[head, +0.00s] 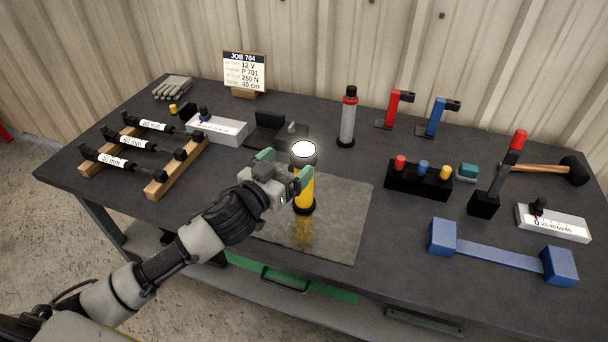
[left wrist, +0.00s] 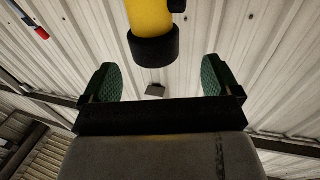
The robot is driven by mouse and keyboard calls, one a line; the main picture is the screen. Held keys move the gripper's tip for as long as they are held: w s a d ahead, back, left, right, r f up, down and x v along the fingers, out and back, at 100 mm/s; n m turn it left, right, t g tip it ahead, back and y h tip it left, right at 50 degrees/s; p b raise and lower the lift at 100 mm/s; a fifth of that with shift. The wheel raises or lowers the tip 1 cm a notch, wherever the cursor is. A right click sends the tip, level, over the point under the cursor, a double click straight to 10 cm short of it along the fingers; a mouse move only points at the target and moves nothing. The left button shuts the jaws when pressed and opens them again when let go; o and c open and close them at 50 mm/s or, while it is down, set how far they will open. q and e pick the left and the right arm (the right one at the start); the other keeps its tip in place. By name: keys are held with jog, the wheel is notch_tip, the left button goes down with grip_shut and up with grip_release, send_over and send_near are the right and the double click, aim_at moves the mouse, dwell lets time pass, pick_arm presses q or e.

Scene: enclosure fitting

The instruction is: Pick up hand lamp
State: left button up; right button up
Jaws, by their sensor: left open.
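The hand lamp (head: 305,187) has a yellow body, a black base, a dark head and a bright lit top. In the head view it appears upright over the grey metal mat (head: 340,215). My left gripper (head: 284,170) is open and empty beside the lamp, with its green-padded fingers near the lamp's upper body. The right finger overlaps the lamp's left side in the picture; I cannot tell whether they touch. In the left wrist view the lamp's black end (left wrist: 155,46) shows at the top, centred between the open fingers of my gripper (left wrist: 161,80). My right gripper is out of view.
Behind the lamp stands a grey and red cylinder (head: 347,122). A black block with coloured knobs (head: 418,181) is to the right, and a blue double-ended bar (head: 500,255) lies at front right. A wooden rack (head: 180,165) with labelled tools is left. The mat's front is clear.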

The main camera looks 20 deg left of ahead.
aim_at(296, 158)
pick_arm(q)
jog(key=shift+w+d+r+p, duration=0.2)
jog(key=shift+w+d+p, duration=0.1)
jog(key=shift+w, duration=0.25)
jog(key=p+x, duration=0.1)
jog(key=x, duration=0.2)
jog(key=shift+w+d, duration=0.2)
jog(key=shift+d, duration=0.05)
jog(key=shift+w+d+f, duration=0.1)
jog(key=shift+w+d, duration=0.05)
jog(key=shift+w, duration=0.3)
jog(key=shift+s, duration=0.1)
jog(key=shift+c, duration=1.2)
jog(key=c, duration=1.3)
